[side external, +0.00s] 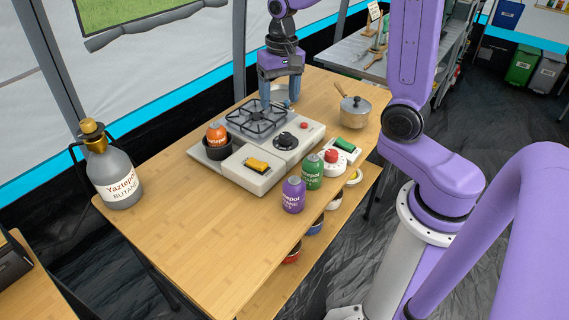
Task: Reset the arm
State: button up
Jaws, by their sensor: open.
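My gripper (279,98) hangs at the far end of my purple arm, fingers pointing down. It is open, over the back part of the stove, and I see nothing held in it. A light grey stove (303,134) with a black burner grate (256,117) stands on the wooden table (190,225). A pale round dish (281,91) lies just behind the fingers; I cannot tell whether they touch it.
An orange can (216,134) sits in a dark pot (217,151) at the stove's left. A purple can (293,195), a green can (313,171) and a red-and-white timer-like object (331,156) stand in front. A lidded saucepan (355,112) stands right; a butane bottle (117,178) stands left. The table's front left is clear.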

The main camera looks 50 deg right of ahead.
jog(key=s+a+n, duration=0.3)
jog(key=s+n, duration=0.6)
jog(key=s, duration=0.3)
jog(key=s+a+n, duration=0.4)
jog(key=s+n, duration=0.4)
jog(key=s, duration=0.4)
jog(key=shift+s+a+f+n, duration=0.2)
jog(key=shift+s+f+n, duration=0.1)
jog(key=shift+s+n, duration=0.1)
